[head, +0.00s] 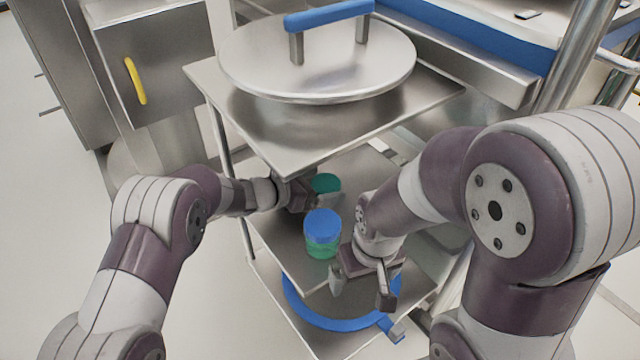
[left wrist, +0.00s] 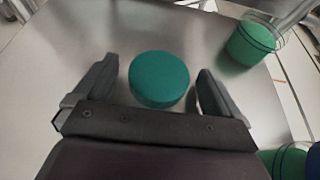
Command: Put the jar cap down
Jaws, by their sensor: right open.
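The teal jar cap (left wrist: 159,80) sits between the two fingers of my left gripper (head: 318,198) in the left wrist view, with a visible gap on each side. It appears to rest on the steel shelf. In the head view the cap (head: 325,183) shows partly behind that gripper. A green jar without a cap (left wrist: 250,44) stands on the shelf at upper right in the left wrist view. A green jar with a blue cap (head: 322,232) stands upright near the shelf's front. My right gripper (head: 361,287) is open and empty, in front of the shelf.
The cart's top shelf (head: 240,105) overhangs the middle shelf and carries a large round steel lid (head: 340,78) with a blue handle. A blue ring (head: 340,322) shows on the lower level. A cabinet with a yellow handle (head: 135,82) stands at left.

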